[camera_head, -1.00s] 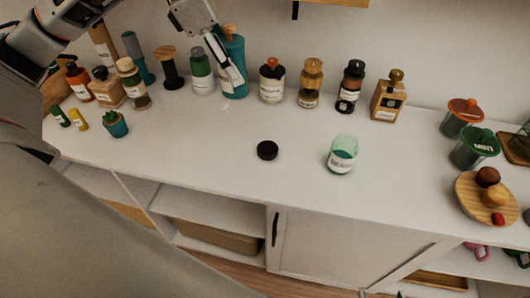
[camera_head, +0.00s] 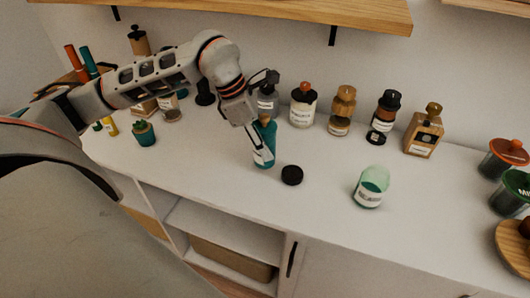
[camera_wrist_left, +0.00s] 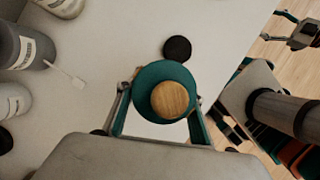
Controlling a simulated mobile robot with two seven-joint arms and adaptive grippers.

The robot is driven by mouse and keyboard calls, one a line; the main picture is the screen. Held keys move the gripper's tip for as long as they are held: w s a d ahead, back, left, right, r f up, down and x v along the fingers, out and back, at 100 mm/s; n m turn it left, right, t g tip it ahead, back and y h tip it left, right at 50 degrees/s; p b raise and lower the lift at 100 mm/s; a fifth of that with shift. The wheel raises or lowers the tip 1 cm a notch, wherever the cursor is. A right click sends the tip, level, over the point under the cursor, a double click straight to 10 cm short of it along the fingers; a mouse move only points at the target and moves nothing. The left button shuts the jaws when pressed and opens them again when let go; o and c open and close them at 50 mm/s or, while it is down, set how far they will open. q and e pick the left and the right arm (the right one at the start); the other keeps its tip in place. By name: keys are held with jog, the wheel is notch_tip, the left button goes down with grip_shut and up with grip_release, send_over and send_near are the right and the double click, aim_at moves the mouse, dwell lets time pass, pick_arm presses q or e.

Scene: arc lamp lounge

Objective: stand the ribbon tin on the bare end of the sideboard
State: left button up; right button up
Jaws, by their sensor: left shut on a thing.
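The teal tin with a round wooden lid, which I take to be the ribbon tin (camera_head: 266,133), is held upright or nearly so in my left gripper (camera_head: 259,148). In the left wrist view its wooden lid (camera_wrist_left: 170,99) and teal shoulder show between the two fingers. I cannot tell whether its base touches the sideboard (camera_head: 225,185). A grey gripper-like part, perhaps my right gripper (camera_wrist_left: 301,33), shows at the upper right of the left wrist view; its jaws are unclear.
A black disc (camera_head: 292,175) lies just right of the tin. A pale green glass jar (camera_head: 370,187) stands further right. Several bottles, including an amber one (camera_head: 342,110), line the back. A small potted plant (camera_head: 144,133) is at left. A wooden shelf (camera_head: 270,12) hangs above.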

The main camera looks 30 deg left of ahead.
pick_arm(q)
notch_tip(320, 180, down, 3)
jog(key=shift+f, duration=0.15)
pick_arm(e)
jog(key=shift+s+f, duration=0.1)
jog(key=shift+f, duration=0.2)
jog(key=shift+s, duration=0.1)
pick_arm(q)
jog(key=shift+f, duration=0.1)
jog(key=o, duration=1.3)
pick_arm(e)
jog(key=shift+s+f, duration=0.15)
jog(key=shift+s, duration=0.1)
